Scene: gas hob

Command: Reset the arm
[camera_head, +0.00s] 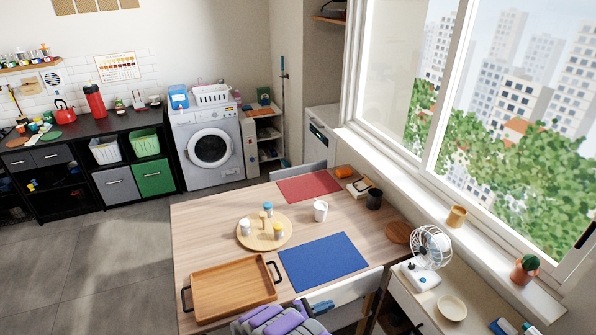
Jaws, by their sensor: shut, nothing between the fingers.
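In front of me stands a wooden table (205,225).
On the table are a wooden tray (235,290), a round board (262,245) with small jars, a white mug (320,211), and blue (322,261) and red (308,186) mats. A fan (431,246) stands right. The grey floor (110,270) at left is clear.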

